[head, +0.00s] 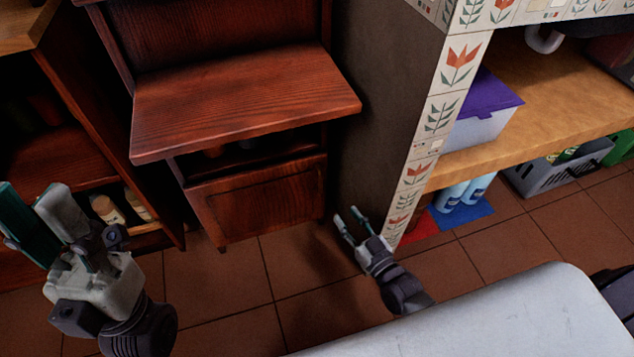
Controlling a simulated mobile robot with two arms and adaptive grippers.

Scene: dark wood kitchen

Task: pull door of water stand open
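The water stand (240,100) is a dark red wooden unit with a thick jutting shelf, left of centre in the head view. Its door (262,197) is a framed wooden panel below the shelf. A dark gap with small objects shows above the door; I cannot tell whether the door is ajar. My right gripper (348,217) is open and empty, low and just right of the door, apart from it. My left gripper (38,195) is open and empty at the lower left, in front of the neighbouring cabinet and away from the door.
An open wooden cabinet (100,100) with jars (107,209) stands at left. A tiled pillar (431,140) and dark wall close in the right side. Beyond are a purple-lidded box (482,112) and a grey crate (545,177). Tiled floor (230,285) before the stand is clear.

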